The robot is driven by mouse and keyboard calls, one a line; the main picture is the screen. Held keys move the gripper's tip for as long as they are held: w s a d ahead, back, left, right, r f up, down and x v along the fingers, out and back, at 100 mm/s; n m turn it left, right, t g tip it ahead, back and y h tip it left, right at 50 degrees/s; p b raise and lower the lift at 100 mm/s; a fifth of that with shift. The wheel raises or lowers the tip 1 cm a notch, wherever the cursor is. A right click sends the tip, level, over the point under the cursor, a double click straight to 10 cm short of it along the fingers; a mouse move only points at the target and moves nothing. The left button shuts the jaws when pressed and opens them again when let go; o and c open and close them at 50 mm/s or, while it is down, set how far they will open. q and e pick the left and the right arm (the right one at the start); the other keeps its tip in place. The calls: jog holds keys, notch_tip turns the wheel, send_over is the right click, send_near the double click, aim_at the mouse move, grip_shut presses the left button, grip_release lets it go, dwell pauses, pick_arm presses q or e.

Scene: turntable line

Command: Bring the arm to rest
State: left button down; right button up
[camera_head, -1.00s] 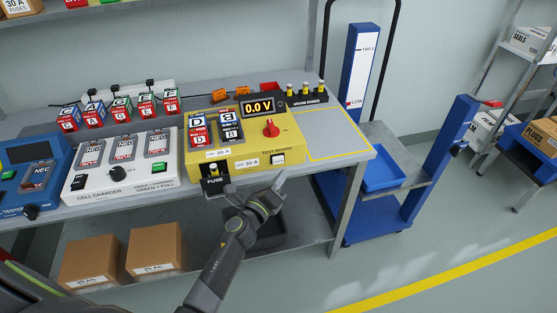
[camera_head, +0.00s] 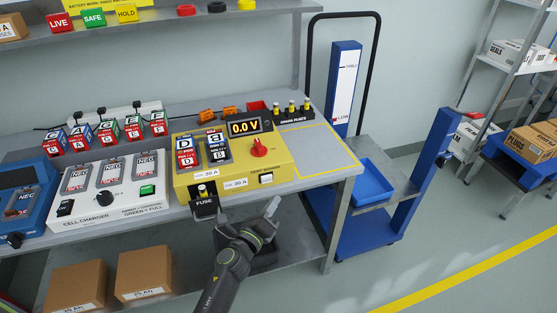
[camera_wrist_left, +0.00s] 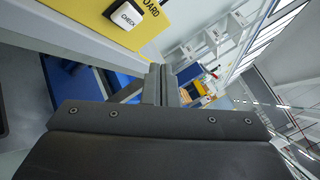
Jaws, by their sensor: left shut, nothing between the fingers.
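My left gripper (camera_head: 270,208) is in front of the workbench's front edge, just below the yellow test board (camera_head: 278,170). It is shut and holds nothing. In the left wrist view its fingers (camera_wrist_left: 161,82) are together, with the corner of the test board and its white check button (camera_wrist_left: 126,15) at the upper left. The test board's display (camera_head: 244,127) reads 0.0 V, and two batteries (camera_head: 217,150) sit in it. The fuse holder (camera_head: 204,203) at the board's front is close to the left of my gripper. My right gripper is not in view.
A white cell charger (camera_head: 122,205) stands left of the board. A yellow-outlined bench area (camera_head: 318,150) on the right is bare. A blue lift cart (camera_head: 343,225) with a blue tray (camera_head: 371,195) stands right of the bench. Cardboard boxes (camera_head: 143,269) are on the lower shelf.

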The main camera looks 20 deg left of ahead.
pick_arm(q)
jog(key=s+a+f+n+g+y, duration=0.1)
jog(key=s+a+f+n+g, duration=0.15)
jog(key=s+f+n, duration=0.45)
jog(key=s+a+f+n+g+y, duration=0.2)
jog(key=s+a+f+n, duration=0.1)
jog(key=f, duration=0.9)
jog(key=s+a+f+n+g+y, duration=0.1)
jog(key=s+a+f+n+g, duration=0.3)
jog(key=f, duration=0.5)
jog(key=s+a+f+n+g, duration=0.1)
jog(key=s+f+n+g, duration=0.2)
jog(key=s, duration=0.9)
jog(key=s+a+f+n+g, duration=0.1)
jog(key=s+f+n+g, duration=0.1)
jog(key=s+f+n, duration=0.5)
jog(key=s+a+f+n+g+y, duration=0.1)
jog(key=s+f+n, duration=0.4)
jog(key=s, duration=1.1)
notch_tip(320, 180, down, 2)
jog(key=a+g, duration=0.1)
jog(key=g, duration=0.1)
jog(key=shift+s+g, duration=0.35)
